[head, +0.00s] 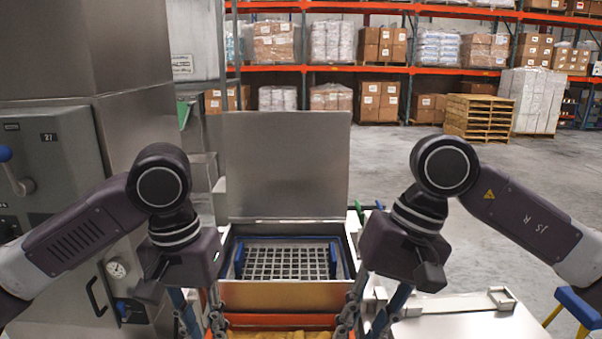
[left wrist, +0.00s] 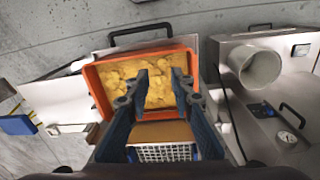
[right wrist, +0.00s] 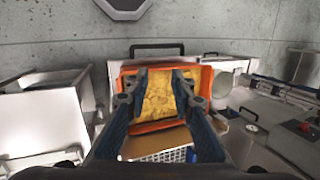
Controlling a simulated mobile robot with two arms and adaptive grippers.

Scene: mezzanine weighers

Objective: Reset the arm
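My left gripper (head: 203,322) points down on the left of the orange crate (head: 280,321) at the bottom of the head view. My left wrist view shows its two fingers (left wrist: 160,82) apart with nothing between them, above the crate's yellow, chip-like contents (left wrist: 148,92). My right gripper (head: 362,322) points down on the crate's right side. Its fingers (right wrist: 157,84) are also apart and empty in the right wrist view, above the same contents. Both arms are bent and roughly mirror each other. The fingertips are partly cut off in the head view.
Beyond the crate, a steel bin with a raised lid (head: 287,165) holds a wire grid basket with blue ends (head: 286,262). A steel cabinet with handle and gauge (head: 70,170) stands close on the left. A pale worktop (head: 470,318) is at right. Open floor and pallet racks lie behind.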

